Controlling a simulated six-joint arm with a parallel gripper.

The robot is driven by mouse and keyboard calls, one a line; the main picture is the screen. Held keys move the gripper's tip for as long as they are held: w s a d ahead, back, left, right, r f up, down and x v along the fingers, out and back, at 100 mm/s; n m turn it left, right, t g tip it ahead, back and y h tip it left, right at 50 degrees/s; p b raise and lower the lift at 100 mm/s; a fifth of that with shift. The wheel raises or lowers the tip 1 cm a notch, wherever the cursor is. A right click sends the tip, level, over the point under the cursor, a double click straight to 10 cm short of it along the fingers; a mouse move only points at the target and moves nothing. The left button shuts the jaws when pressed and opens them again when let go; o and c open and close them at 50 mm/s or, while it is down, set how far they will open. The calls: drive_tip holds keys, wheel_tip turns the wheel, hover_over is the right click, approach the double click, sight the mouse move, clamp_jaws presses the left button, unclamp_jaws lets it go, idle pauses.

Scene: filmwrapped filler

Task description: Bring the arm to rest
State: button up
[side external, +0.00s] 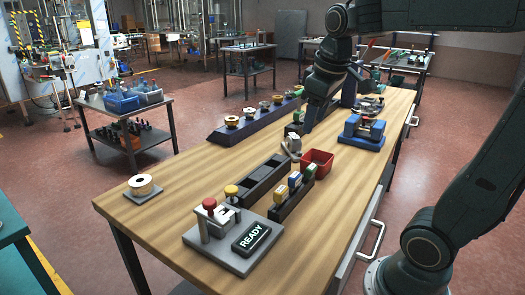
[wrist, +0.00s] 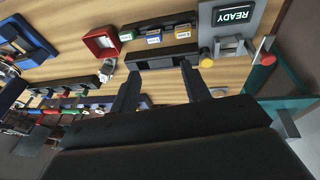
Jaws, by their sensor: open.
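My gripper (side external: 308,122) hangs above the wooden table, beyond the red bin, in the side external view. In the wrist view my gripper's two fingers (wrist: 160,82) stand wide apart with nothing between them. The arm is bent over the table from the upper right. Whether the fingertips are close to the things behind the red bin is hard to tell.
The wooden table (side external: 165,226) holds a READY fixture (side external: 248,238) with red and yellow knobs, a dark rack of small coloured blocks (side external: 295,180), an empty-looking black tray (side external: 266,182), a red bin (side external: 317,163), a blue device (side external: 362,132) and a white spool (side external: 141,184).

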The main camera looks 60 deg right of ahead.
drive_tip(key=s+a+f+t+y, duration=0.1)
drive_tip(key=s+a+f+t, duration=0.1)
drive_tip(key=s+a+f, duration=0.3)
drive_tip(key=s+a, duration=0.4)
drive_tip(key=shift+s+a+t+y, duration=0.25)
drive_tip(key=shift+s+t+y, duration=0.05)
drive_tip(key=shift+s, duration=0.05)
drive_tip(key=shift+f, duration=0.1)
idle(1.1)
